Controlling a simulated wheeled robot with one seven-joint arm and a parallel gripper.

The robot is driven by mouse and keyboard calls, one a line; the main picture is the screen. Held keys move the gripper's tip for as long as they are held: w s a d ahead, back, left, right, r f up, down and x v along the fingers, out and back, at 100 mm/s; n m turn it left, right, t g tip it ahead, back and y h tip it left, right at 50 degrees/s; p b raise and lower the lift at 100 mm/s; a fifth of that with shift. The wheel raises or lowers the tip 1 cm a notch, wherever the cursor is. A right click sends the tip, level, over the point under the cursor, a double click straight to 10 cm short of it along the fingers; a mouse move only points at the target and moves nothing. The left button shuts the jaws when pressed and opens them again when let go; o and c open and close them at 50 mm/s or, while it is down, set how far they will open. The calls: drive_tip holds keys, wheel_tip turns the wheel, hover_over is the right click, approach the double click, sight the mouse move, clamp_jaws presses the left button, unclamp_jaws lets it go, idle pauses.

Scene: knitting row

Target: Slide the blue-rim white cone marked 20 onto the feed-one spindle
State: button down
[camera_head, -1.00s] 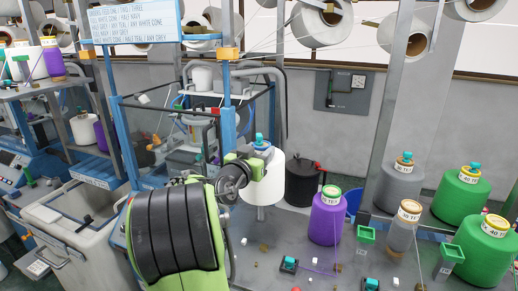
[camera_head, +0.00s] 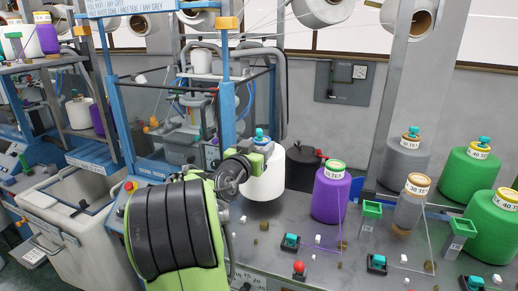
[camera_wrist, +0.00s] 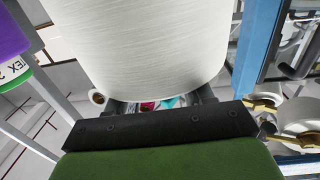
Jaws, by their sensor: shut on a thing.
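A white cone (camera_head: 266,182) stands upright in my gripper (camera_head: 262,154) near the middle of the head view. A blue rim (camera_head: 262,142) and a teal tip show at its top; the number on it cannot be read. In the wrist view the cone's white yarn (camera_wrist: 145,45) fills the upper middle, just beyond the gripper bar. My gripper is shut on the cone near its top. No spindle shows below the cone; whether one is inside it, and whether the cone touches the deck, I cannot tell.
A purple cone (camera_head: 331,197) stands close on the right. Grey (camera_head: 404,160) and green (camera_head: 472,172) cones stand further right. A dark bin (camera_head: 303,168) is behind. Small cubes and teal-topped blocks (camera_head: 290,242) lie on the grey deck (camera_head: 340,266). A blue post (camera_head: 228,85) rises left of the cone.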

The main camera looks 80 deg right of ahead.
drive_tip(key=shift+f+b, duration=1.4)
drive_tip(key=shift+b, duration=0.05)
drive_tip(key=shift+c, duration=1.8)
unclamp_jaws()
drive_tip(key=shift+f, duration=0.15)
drive_tip(key=w+a+b, duration=0.2)
drive_tip(key=a+b, duration=0.2)
drive_tip(key=a, duration=1.1)
drive_tip(key=shift+w+a, duration=0.2)
drive_tip(key=shift+a, duration=0.15)
